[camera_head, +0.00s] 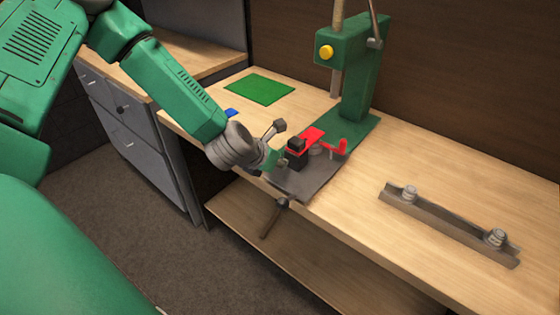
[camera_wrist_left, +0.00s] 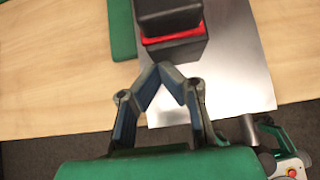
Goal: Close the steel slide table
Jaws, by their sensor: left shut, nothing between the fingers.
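The steel slide table (camera_head: 308,184) is a flat grey plate at the front of the green machine, and its front end juts past the workbench edge. It also shows as a bright plate in the left wrist view (camera_wrist_left: 235,75). On it sits a black block with a red layer (camera_wrist_left: 175,45), which also shows beside red parts (camera_head: 313,135) in the head view. My left gripper (camera_head: 282,161) is just over the plate's front left part, beside the black block. Its fingertips (camera_wrist_left: 168,72) meet with nothing between them. Contact with the plate or block is unclear. My right gripper is out of view.
The green machine (camera_head: 356,75) with a yellow button stands behind the plate. A green mat (camera_head: 259,89) lies at the back left of the wooden bench (camera_head: 440,185). A metal bar with two knobs (camera_head: 450,224) lies at right. A dark handle (camera_head: 272,218) hangs below the plate's front.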

